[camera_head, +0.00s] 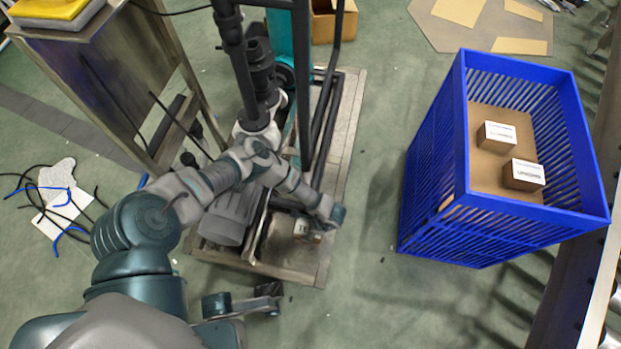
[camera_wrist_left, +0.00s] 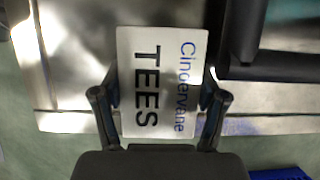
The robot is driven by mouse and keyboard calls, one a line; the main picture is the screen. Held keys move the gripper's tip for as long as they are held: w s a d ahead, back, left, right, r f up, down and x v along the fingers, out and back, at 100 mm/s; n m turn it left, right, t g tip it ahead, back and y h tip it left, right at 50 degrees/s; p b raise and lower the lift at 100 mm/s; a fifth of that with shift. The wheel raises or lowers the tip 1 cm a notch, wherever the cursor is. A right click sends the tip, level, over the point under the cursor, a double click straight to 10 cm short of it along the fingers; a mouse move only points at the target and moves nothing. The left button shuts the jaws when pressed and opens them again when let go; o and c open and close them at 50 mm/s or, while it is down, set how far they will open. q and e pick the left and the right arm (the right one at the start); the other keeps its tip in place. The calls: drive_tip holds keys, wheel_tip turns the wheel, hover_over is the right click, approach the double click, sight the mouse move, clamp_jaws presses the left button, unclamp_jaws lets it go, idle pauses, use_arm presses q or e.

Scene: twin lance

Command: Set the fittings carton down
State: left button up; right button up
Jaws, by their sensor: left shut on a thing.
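The fittings carton (camera_head: 307,230) is a small box with a white top, seen in the head view below the end of my left arm. In the left wrist view the carton (camera_wrist_left: 160,70) shows its white face, printed "Cindervane" in blue and "TEES" in black. My left gripper (camera_wrist_left: 157,96) is shut on it, one finger at each side. In the head view the left gripper (camera_head: 322,222) is over the front part of a metal skid base. I cannot tell whether the carton touches the metal.
A blue slatted crate (camera_head: 431,160) stands at the right with two small white-topped boxes (camera_head: 497,137) (camera_head: 524,174) inside. Dark pipes and a pump rise from the skid base (camera_head: 337,180). Green floor (camera_head: 372,205) is clear between skid and crate. Loose cables lie at left.

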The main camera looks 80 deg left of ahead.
use_arm(q)
drive_tip(key=shift+f, duration=0.1)
drive_tip(key=o, duration=1.5)
